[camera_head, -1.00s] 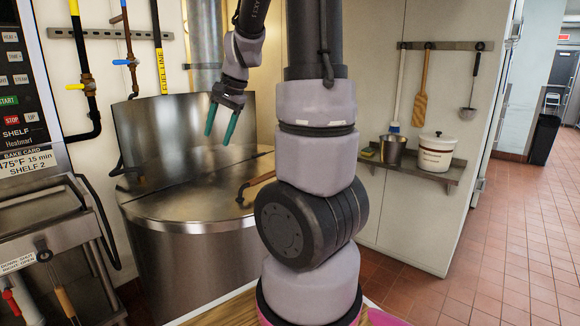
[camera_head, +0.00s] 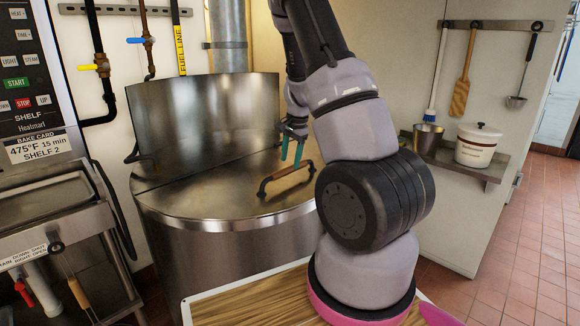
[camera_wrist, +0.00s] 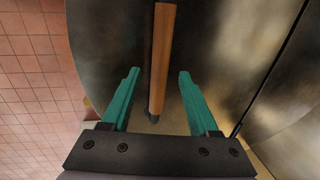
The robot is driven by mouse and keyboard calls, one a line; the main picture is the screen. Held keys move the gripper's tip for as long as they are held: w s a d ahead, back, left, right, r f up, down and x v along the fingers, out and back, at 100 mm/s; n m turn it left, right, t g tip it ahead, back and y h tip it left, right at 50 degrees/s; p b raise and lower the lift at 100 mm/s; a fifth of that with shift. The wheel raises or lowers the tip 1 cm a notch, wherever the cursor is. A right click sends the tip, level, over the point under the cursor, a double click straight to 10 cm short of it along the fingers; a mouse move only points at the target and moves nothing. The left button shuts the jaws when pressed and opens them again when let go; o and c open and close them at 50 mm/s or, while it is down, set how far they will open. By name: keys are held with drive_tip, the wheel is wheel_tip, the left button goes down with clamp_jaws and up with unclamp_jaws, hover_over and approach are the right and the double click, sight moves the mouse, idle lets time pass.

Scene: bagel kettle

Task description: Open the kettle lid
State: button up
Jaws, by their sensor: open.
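The kettle is a large steel drum with a round flat lid (camera_head: 215,190) on top; the front half of the lid lies closed. A handle (camera_head: 287,174) with a wooden grip and dark ends stands on the lid near its front right. My gripper (camera_head: 291,150) has teal fingers and is just above the handle, pointing down. In the wrist view the wooden handle (camera_wrist: 161,60) runs between and ahead of the two open fingers (camera_wrist: 155,92), apart from both. My arm hides the right edge of the kettle.
A steel panel (camera_head: 205,115) rises at the kettle's back. An oven (camera_head: 60,205) stands at the left. A wooden board (camera_head: 255,300) lies in front. A shelf (camera_head: 490,170) with a white pot (camera_head: 477,146) is at the right.

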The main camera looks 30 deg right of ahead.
sight(289, 168)
drive_tip(key=shift+w+a+f, duration=0.1)
drive_tip(key=shift+w+f, duration=0.05)
drive_tip(key=shift+f, duration=0.65)
drive_tip(key=shift+w+a+f, duration=0.1)
drive_tip(key=shift+f, duration=0.7)
clamp_jaws()
